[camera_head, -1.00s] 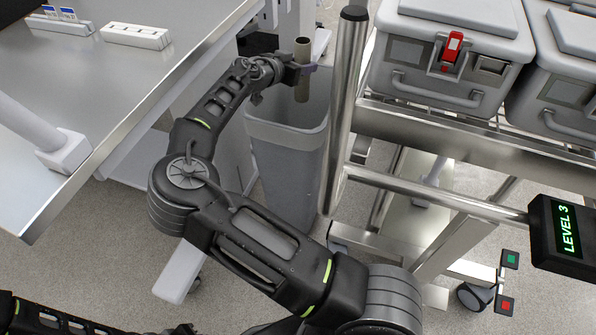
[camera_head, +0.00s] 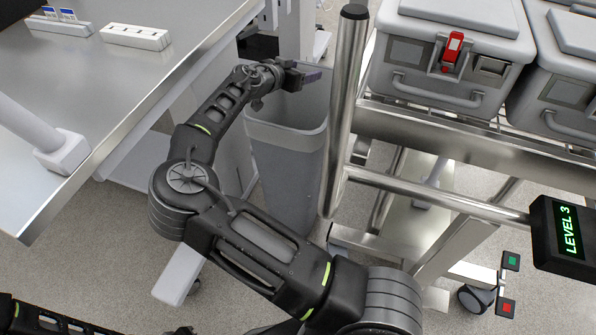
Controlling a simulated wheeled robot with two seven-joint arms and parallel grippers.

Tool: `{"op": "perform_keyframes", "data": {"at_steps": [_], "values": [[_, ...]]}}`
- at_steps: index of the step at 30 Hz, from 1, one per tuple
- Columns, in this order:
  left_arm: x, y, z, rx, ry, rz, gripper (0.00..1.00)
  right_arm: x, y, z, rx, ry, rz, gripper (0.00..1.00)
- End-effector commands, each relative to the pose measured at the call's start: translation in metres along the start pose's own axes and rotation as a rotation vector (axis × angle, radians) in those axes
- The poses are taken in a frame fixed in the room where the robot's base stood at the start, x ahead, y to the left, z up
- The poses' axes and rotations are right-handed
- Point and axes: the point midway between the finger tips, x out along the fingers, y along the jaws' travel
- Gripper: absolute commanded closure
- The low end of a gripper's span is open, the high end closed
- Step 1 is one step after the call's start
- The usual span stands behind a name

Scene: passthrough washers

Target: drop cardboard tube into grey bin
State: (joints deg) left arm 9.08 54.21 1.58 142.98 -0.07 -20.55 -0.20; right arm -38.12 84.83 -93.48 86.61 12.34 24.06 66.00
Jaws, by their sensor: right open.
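The grey bin (camera_head: 290,150) stands on the floor between the table and the metal cart. My right gripper (camera_head: 312,76) is open and empty above the bin's opening, toward its far side. The cardboard tube is not visible now; the bin's inside is mostly hidden by its front wall and my gripper. Of my left arm, only a dark part shows at the bottom left corner, and its gripper is not in view.
A metal-edged table (camera_head: 110,90) is on the left, with a white power strip (camera_head: 135,36) on it. On the right a steel cart (camera_head: 440,135) carries grey lidded cases (camera_head: 450,60). The cart's upright post (camera_head: 345,110) stands close beside the bin.

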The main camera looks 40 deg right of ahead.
Motion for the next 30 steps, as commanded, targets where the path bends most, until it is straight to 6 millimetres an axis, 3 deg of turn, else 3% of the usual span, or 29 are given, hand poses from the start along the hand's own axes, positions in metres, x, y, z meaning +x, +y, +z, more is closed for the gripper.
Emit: {"op": "perform_keyframes", "data": {"at_steps": [7, 19, 30], "values": [[0.000, 0.000, 0.000, 0.000, 0.000, 0.000, 0.80, -0.013, -0.001, 0.000, 0.000, 0.000, -0.002, 0.36], [-0.002, 0.001, 0.000, 0.000, 0.000, 0.000, 0.80, -0.072, -0.001, 0.000, 0.000, 0.001, -0.002, 0.36], [-0.002, 0.001, 0.000, 0.000, 0.000, 0.000, 0.80, -0.078, 0.000, 0.000, 0.000, 0.000, 0.000, 0.36]]}}
